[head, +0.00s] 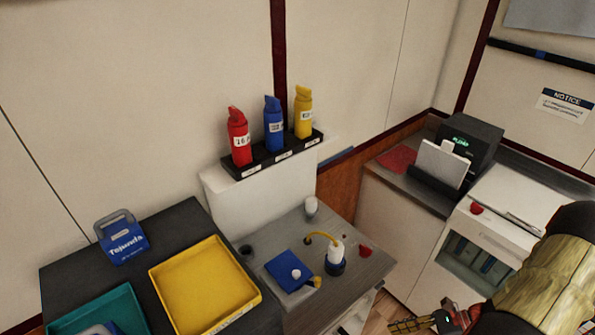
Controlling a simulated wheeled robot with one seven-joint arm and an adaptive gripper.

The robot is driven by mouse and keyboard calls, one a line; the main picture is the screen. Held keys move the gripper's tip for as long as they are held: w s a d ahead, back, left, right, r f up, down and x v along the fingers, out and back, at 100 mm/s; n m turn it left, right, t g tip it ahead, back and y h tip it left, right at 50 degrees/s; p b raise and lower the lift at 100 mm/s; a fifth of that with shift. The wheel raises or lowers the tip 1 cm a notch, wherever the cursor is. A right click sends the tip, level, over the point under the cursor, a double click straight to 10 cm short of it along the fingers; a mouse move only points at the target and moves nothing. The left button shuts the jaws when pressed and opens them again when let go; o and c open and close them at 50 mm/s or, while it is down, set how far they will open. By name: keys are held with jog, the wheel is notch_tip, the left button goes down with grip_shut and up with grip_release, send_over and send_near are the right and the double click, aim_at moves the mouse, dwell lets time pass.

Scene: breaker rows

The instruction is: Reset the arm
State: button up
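My arm reaches in from the lower right corner of the head view, with a tan section and black parts. My gripper (410,325) shows only partly at the bottom edge, beside a dark part with a small green light. It is low over the floor, apart from the counters. Its fingertips are cut off or too small to read, so I cannot tell whether it is open or shut, or whether it holds anything.
Red (239,137), blue (273,125) and yellow (303,112) bottles stand in a black rack. A yellow tray (205,287) is at left. A white cabinet (490,235) stands near my arm.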

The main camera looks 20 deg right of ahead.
jog(key=w+a+r+n+g+h, duration=0.1)
jog(key=a+r+n+g+h, duration=0.15)
jog(key=r+n+h, duration=0.5)
jog(key=w+a+r+n+g+h, duration=0.2)
jog(key=a+r+n, duration=0.1)
jog(key=r+n, duration=0.8)
jog(key=a+r+n+t+h, duration=0.1)
jog(key=a+r+n+t, duration=0.5)
jog(key=a+r, duration=0.9)
notch_tip(320, 180, up, 2)
jog(key=shift+w+r+n+b, duration=0.1)
jog(key=shift+w+n+b, duration=0.25)
jog(key=shift+n, duration=0.3)
jog(key=shift+h, duration=0.25)
